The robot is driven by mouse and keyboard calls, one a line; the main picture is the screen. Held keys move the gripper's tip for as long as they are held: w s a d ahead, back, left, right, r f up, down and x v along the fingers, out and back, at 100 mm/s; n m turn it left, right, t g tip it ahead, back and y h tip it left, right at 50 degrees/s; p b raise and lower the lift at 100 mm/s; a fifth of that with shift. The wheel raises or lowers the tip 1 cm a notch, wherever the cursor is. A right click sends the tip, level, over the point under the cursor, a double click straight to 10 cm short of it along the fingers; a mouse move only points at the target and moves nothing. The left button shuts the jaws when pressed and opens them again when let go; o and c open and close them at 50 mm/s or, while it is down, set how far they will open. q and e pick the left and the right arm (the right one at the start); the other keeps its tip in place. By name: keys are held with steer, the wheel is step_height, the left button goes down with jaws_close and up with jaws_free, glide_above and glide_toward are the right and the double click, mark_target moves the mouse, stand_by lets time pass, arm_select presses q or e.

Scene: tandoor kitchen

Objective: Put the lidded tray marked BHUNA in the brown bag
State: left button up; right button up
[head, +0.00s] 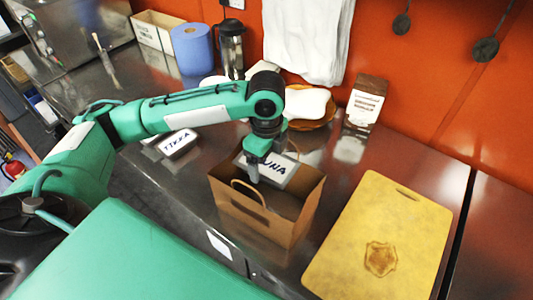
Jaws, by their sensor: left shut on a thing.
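The lidded tray marked BHUNA (284,174) has a white top, and only its last letters "UNA" show past my gripper. My left gripper (254,176) is shut on the tray. The brown bag (252,216) stands open on the steel counter, with its handle loop at the near side. The tray is at the bag's mouth, toward the far side; I cannot tell how far down inside it is. My right gripper is not in view.
Another lidded tray, marked TIKKA (178,143), lies left of the bag. A yellow cutting board (385,235) lies to the right.

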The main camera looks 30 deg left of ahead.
arm_select(q)
steer(key=shift+f+b, duration=1.95)
steer(key=shift+f, duration=4.85)
steer(key=o, duration=1.1)
steer(key=shift+o, duration=0.2)
